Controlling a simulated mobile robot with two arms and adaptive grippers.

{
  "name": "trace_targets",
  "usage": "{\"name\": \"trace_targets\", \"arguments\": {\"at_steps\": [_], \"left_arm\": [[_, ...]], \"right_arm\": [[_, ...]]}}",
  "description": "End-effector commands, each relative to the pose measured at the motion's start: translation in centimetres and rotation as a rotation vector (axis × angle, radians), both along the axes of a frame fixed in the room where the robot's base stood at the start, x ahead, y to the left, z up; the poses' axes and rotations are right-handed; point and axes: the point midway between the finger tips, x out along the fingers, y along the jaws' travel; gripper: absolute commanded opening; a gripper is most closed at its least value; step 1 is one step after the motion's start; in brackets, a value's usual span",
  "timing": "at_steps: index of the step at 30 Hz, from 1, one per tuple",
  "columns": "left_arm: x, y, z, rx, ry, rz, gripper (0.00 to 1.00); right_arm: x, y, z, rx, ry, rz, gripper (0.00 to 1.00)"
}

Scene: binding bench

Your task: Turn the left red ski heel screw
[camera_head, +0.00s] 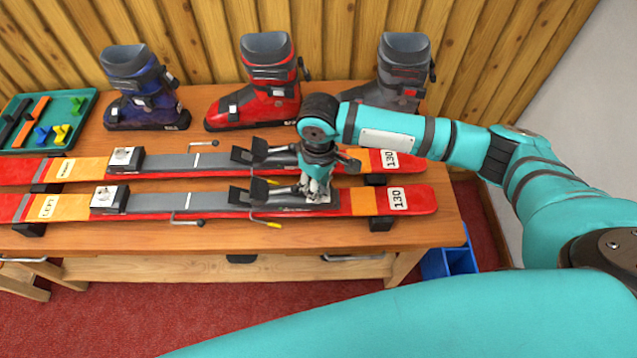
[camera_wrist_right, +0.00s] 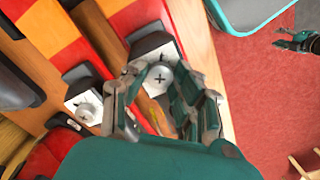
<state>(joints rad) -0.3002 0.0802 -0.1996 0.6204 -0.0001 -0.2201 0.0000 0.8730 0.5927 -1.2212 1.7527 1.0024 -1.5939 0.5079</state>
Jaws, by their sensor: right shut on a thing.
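Two red skis lie side by side on the wooden bench. The nearer one, the left ski (camera_head: 240,203), carries the label LEFT (camera_head: 48,206). My right gripper (camera_head: 316,190) is over its heel binding, near the orange band. In the right wrist view my right gripper (camera_wrist_right: 158,100) has its fingers around the round heel screw (camera_wrist_right: 160,77), which has a cross slot and sits on a white plate. It is shut on this screw. The farther ski's heel screw (camera_wrist_right: 85,112) stands free. A small gripper-like shape, probably my left gripper (camera_wrist_right: 301,42), shows over the floor; its fingers are unclear.
Blue (camera_head: 142,95), red (camera_head: 262,85) and grey (camera_head: 400,72) ski boots stand along the back of the bench. A teal tray (camera_head: 84,104) with coloured pieces is at the left. A blue bin (camera_head: 450,262) stands on the floor to the right.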

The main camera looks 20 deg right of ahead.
Motion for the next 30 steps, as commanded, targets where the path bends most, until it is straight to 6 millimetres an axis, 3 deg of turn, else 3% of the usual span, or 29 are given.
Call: {"name": "trace_targets", "arguments": {"at_steps": [3, 14, 30], "left_arm": [[0.0, 0.0, 0.0, 0.000, 0.000, 0.000, 0.40], [0.0, 0.0, 1.2, 0.000, 0.000, 0.000, 0.40], [0.0, 0.0, 6.8, 0.000, 0.000, 0.000, 0.40]], "right_arm": [[0.0, 0.0, 0.0, 0.000, 0.000, 0.000, 0.00], [0.0, 0.0, 0.3, 0.000, 0.001, 0.057, 0.00], [0.0, 0.1, 0.6, 0.001, 0.002, 0.496, 0.00]]}}
